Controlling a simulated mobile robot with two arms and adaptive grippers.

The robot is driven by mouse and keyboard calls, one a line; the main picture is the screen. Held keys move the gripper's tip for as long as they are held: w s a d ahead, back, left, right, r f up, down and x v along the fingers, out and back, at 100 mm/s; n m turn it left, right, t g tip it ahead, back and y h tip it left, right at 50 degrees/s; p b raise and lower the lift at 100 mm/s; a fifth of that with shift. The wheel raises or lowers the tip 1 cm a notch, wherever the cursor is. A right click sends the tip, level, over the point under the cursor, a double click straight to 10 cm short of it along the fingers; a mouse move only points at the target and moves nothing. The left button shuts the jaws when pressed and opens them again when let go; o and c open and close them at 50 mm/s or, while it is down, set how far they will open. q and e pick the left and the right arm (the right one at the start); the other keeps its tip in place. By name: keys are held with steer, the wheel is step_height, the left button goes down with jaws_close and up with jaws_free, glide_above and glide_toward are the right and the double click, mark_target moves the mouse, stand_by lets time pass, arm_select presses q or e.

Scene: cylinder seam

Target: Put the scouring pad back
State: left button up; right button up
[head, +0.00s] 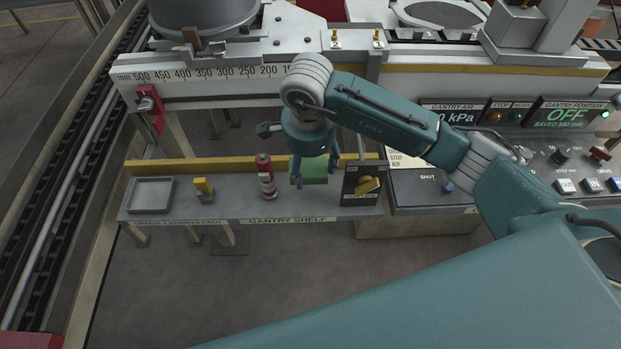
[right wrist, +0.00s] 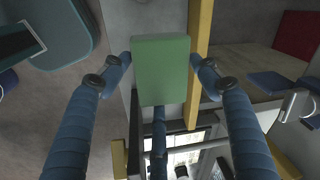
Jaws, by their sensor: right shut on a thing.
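The green scouring pad (head: 314,171) is between the fingers of my right gripper (head: 314,180), over the right part of the gantry shelf (head: 235,206). In the right wrist view the pad (right wrist: 160,70) shows as a flat green block. The blue fingers of my right gripper (right wrist: 161,66) press on its left and right edges, and a third finger shows below it. The gripper is shut on the pad. I cannot tell whether the pad touches the shelf. My left gripper is in neither view.
A red bottle (head: 267,182) stands just left of the pad. Further left are a yellow-topped item (head: 204,187) and a grey tray (head: 151,182). A yellow rail (head: 228,163) runs along the shelf's back.

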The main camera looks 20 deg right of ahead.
mark_target(310, 170)
step_height(310, 170, down, 3)
steer(key=shift+f, duration=0.1)
step_height(310, 170, down, 3)
steer(key=shift+f+p, duration=0.15)
steer(key=shift+p, duration=0.55)
steer(key=shift+f, duration=0.3)
steer(key=shift+f, duration=0.15)
steer(key=o, duration=1.1)
